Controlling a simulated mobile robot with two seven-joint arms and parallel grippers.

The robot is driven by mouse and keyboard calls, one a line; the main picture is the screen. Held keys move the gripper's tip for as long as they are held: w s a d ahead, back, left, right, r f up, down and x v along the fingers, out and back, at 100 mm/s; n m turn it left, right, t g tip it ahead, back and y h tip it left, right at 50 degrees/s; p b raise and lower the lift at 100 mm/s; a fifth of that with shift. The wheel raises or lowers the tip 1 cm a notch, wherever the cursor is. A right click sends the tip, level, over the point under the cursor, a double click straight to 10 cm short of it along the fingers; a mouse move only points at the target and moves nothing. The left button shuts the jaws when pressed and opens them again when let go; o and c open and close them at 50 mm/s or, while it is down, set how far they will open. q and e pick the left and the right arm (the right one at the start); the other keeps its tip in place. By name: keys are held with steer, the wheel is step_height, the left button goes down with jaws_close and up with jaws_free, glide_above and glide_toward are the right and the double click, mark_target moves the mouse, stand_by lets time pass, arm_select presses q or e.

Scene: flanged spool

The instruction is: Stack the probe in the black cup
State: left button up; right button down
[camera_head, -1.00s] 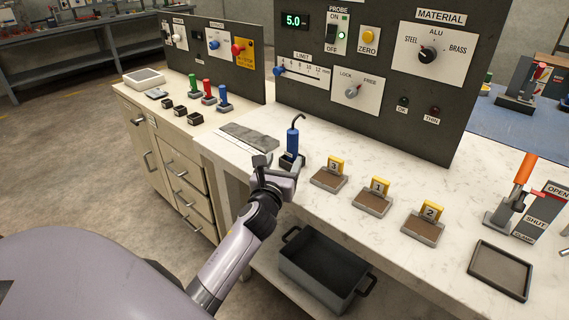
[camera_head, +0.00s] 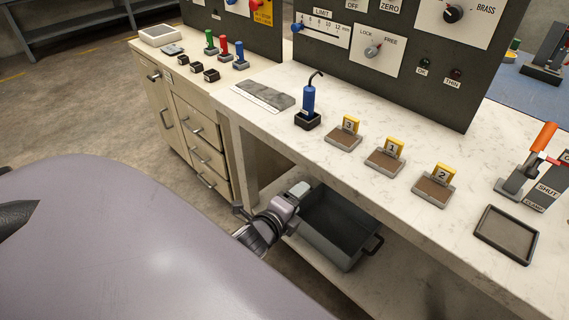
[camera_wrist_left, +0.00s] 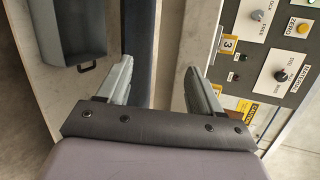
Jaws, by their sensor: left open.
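The blue probe (camera_head: 308,101), with a thin hooked black top, stands upright in the small square black cup (camera_head: 307,120) on the pale bench top. The probe's lower end is hidden inside the cup. My left gripper (camera_head: 300,190) is below and in front of the bench's front edge, near the grey bin and clear of the probe. In the left wrist view its two fingers (camera_wrist_left: 158,82) are spread with nothing between them. The probe does not show in that view. My right gripper is not in view.
A grey bin (camera_head: 335,230) sits on the low shelf, also seen in the left wrist view (camera_wrist_left: 68,30). Numbered yellow-tagged blocks (camera_head: 384,161), a dark tray (camera_head: 505,234) and an orange-handled clamp (camera_head: 530,160) stand right of the cup. A grey mat (camera_head: 264,96) lies left of it.

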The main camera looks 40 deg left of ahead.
arm_select(q)
steer(key=s+d+f+n+g+h, duration=0.1)
steer(key=s+d+f+n, duration=0.3)
steer(key=s+n, duration=0.4)
steer(key=s+d+f+n+g+h, duration=0.2)
steer(key=s+d+n, duration=0.3)
steer(key=s+n, duration=0.3)
steer(key=shift+d+f+g+h, duration=0.35)
steer(key=shift+f+h, duration=0.25)
steer(key=shift+f, duration=0.3)
steer(key=shift+w, duration=0.1)
